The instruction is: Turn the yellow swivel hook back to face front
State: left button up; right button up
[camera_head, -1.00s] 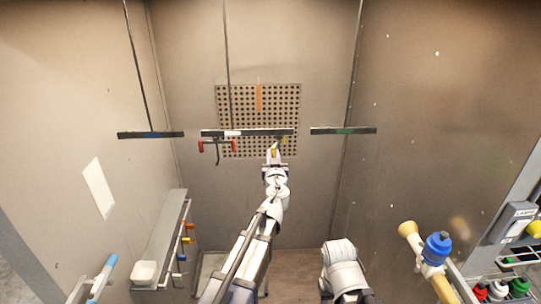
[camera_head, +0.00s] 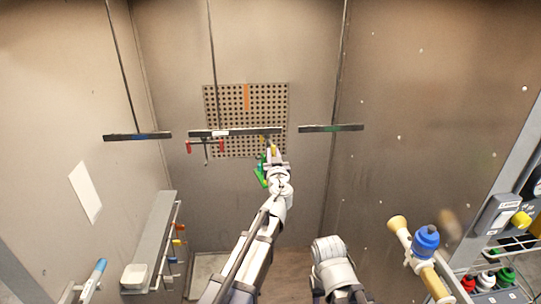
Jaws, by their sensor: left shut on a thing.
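The yellow swivel hook (camera_head: 274,145) hangs under the right end of the middle bar (camera_head: 235,132), mostly hidden by my left gripper. My left gripper (camera_head: 273,157) reaches up to it and is shut on it. A green piece (camera_head: 261,172) hangs just left of the gripper, below the bar; whether it hangs from the yellow hook I cannot tell. Which way the hook faces is too small to tell. My right arm shows at the bottom centre, but its gripper is not in view.
Separate bars hang at left (camera_head: 137,136) and right (camera_head: 331,128). A perforated panel (camera_head: 246,105) is on the back wall. A shelf (camera_head: 152,235) stands left; a blue-capped fixture (camera_head: 426,242) stands at lower right.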

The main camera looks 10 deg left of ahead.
pick_arm(q)
jog(key=shift+w+d, duration=0.45)
jog(key=shift+d, duration=0.15)
jog(key=shift+w+d, duration=0.25)
jog(key=shift+w, duration=0.35)
jog(key=shift+w+d, duration=0.3)
jog(key=shift+w, duration=0.3)
jog(key=shift+w+d, duration=0.25)
jog(key=shift+w, duration=0.35)
jog(key=shift+x, duration=1)
jog(key=o, duration=0.8)
jog(key=shift+d, duration=0.15)
jog(key=shift+c, duration=0.2)
jog(key=shift+s, duration=0.1)
jog(key=v, duration=0.9)
